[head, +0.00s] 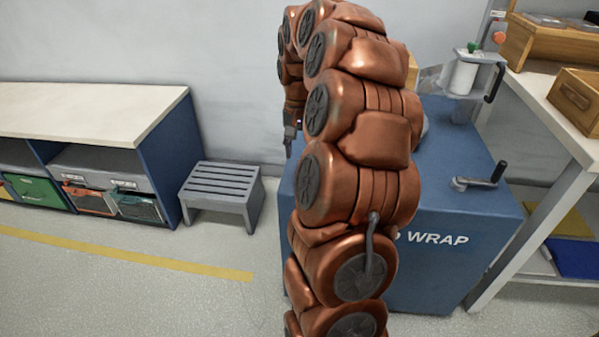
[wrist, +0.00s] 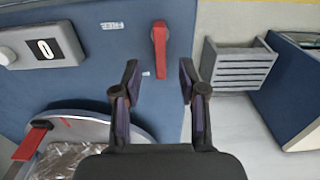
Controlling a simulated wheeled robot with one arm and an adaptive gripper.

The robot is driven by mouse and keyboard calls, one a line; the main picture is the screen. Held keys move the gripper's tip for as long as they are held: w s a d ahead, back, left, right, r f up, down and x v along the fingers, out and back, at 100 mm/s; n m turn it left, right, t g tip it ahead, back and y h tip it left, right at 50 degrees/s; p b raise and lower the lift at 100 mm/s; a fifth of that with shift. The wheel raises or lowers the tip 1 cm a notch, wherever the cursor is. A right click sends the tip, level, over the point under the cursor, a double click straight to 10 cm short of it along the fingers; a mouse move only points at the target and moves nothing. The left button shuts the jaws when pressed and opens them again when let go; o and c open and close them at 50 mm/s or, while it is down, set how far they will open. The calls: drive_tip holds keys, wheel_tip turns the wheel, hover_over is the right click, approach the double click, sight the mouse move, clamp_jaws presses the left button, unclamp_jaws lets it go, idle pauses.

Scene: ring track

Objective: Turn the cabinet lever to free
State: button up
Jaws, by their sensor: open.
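In the wrist view a red lever (wrist: 159,50) sits on the blue top of the cabinet (wrist: 90,85). It lies along the picture's vertical. A small white label (wrist: 112,25), its text hard to read, is to its left, and another (wrist: 147,73) is by its lower end. My gripper (wrist: 158,72) is open and empty. Its fingertips are on either side of the lever's lower end in the picture; I see no contact, and the height gap is unclear. In the head view my arm hides the lever and much of the cabinet (head: 440,275).
In the wrist view a counter box (wrist: 42,48) showing 0 and a round turntable (wrist: 100,125) with a red handle (wrist: 33,138) are at left. In the head view a grey step stool (head: 222,190) stands left of the cabinet and a workbench (head: 555,115) right of it.

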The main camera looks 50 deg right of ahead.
wheel_tip(320, 180, down, 7)
drive_tip(key=shift+r+b, duration=0.15)
drive_tip(key=shift+b, duration=0.45)
clamp_jaws()
